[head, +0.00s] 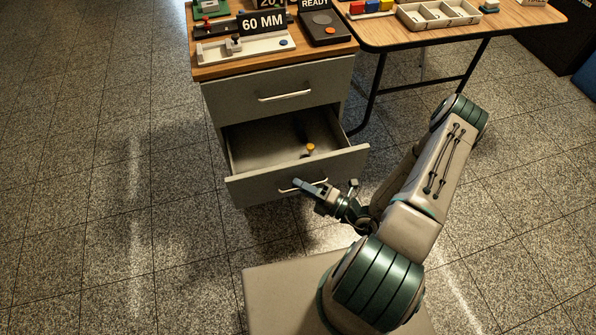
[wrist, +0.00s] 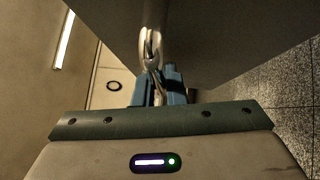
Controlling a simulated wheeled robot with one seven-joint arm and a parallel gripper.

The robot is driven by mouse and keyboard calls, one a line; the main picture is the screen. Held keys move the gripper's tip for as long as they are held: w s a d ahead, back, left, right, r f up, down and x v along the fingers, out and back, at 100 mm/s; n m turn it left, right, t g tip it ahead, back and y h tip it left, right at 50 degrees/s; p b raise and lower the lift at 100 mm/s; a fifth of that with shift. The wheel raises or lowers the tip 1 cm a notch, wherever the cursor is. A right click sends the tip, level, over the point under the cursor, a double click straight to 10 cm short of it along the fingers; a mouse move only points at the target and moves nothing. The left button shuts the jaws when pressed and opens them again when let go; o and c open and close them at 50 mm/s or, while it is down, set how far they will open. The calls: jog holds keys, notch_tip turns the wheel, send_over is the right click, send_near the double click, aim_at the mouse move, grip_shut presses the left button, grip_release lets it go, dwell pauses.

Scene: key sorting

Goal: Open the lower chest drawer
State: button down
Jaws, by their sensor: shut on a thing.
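The chest (head: 218,103) stands at the upper middle of the head view. Its lower drawer (head: 262,190) is pulled well out, and its inside shows. A small orange-topped item (head: 310,148) and a dark item (head: 300,128) are in the drawer. The drawer's pale bar handle (head: 287,190) is partly covered by my gripper (head: 300,185). In the wrist view the handle (wrist: 150,45) runs between the blue fingertips of my gripper (wrist: 158,82), which are shut on it. The upper drawer (head: 270,100), with its own handle (head: 285,96), is shut.
On the chest top are a "60 MM" sign (head: 262,23), a fixture and a dark box (head: 325,28). A table (head: 440,35) with a white divided tray (head: 438,15) adjoins at the right, its dark legs reaching the floor. The tiled floor (head: 90,200) at the left is clear.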

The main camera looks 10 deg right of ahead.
jog(key=shift+s+d, duration=0.15)
jog(key=shift+s, duration=1.3)
jog(key=shift+s+d, duration=0.1)
jog(key=shift+s, duration=1.3)
jog(key=c, duration=1.5)
grip_release()
jog(key=p+v, duration=0.1)
jog(key=v, duration=1.2)
jog(key=shift+s+d+p, duration=0.25)
jog(key=shift+d+p, duration=0.05)
